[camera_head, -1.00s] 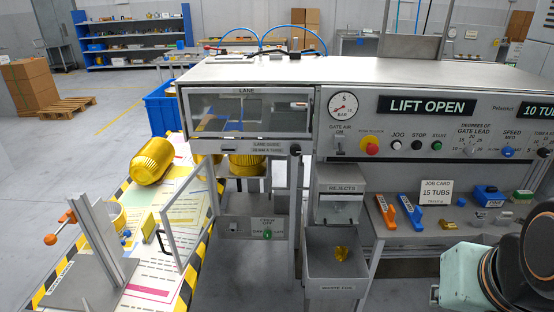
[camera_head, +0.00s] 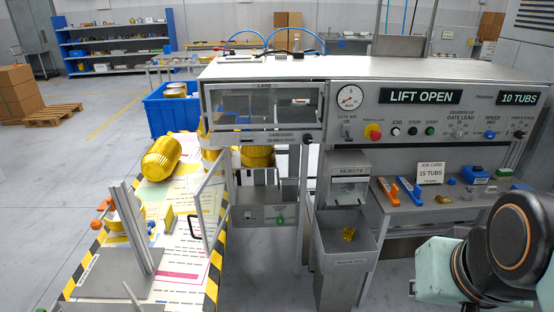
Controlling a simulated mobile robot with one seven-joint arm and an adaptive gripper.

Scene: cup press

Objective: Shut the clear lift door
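The clear lift door (camera_head: 210,197) stands swung open at the left side of the machine, a see-through pane in a pale metal frame. A black handle (camera_head: 192,227) is on its free edge, toward the lower left. The display (camera_head: 420,96) on the machine reads LIFT OPEN. Behind the door's opening, a yellow ribbed tub (camera_head: 257,156) shows under the lane housing. My gripper is not in view; only a teal and black part of my arm shows at the lower right, well away from the door.
A striped-edge table (camera_head: 180,275) with papers and a large yellow tub (camera_head: 161,158) lies left of the door. A metal post fixture (camera_head: 140,235) stands close to the door on it. A grey rejects bin (camera_head: 345,250) and a tool shelf stand to the right.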

